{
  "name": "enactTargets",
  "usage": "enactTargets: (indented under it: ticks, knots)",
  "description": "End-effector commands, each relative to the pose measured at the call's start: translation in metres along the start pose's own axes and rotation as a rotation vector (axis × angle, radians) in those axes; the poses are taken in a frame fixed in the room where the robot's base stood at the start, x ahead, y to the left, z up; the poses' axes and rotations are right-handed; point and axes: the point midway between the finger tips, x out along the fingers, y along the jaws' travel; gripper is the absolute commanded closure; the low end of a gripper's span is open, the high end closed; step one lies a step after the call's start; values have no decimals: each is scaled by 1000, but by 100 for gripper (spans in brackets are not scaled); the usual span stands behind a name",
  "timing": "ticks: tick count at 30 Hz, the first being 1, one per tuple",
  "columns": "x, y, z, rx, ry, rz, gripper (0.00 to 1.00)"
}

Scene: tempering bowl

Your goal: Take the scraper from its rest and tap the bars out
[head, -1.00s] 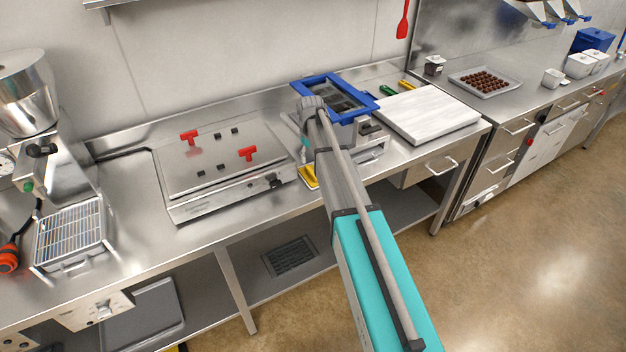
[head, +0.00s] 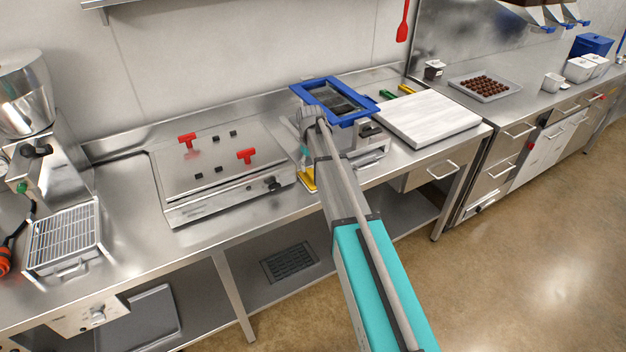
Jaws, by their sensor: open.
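A blue frame (head: 309,88) with a dark, partly see-through middle, perhaps the mould, sits raised over a steel unit (head: 372,152) at mid-bench. I cannot tell whether it holds bars. My arm reaches up to the frame's near left corner, and its end is hidden there. I do not see my gripper's fingers. A yellow piece (head: 308,181) lies beside the unit, partly behind my arm. Green (head: 387,95) and yellow (head: 407,89) handles lie behind the white board. A red spatula (head: 403,22) hangs on the wall. I cannot tell which is the scraper.
A flat steel unit (head: 180,205) with red knobs stands left of my arm. A white board (head: 428,118) lies right of the blue frame. A tray (head: 508,92) of brown pieces is farther right. A wire-rack basin (head: 62,238) is at left.

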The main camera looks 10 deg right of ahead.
Motion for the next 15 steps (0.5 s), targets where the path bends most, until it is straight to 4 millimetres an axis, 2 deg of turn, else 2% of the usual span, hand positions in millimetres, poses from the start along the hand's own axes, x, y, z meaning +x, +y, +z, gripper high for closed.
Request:
enactTargets:
  ticks: [1, 15]
  knots:
    - [7, 0, 1, 0, 0, 0, 37]
    - [41, 0, 3, 0, 0, 0, 37]
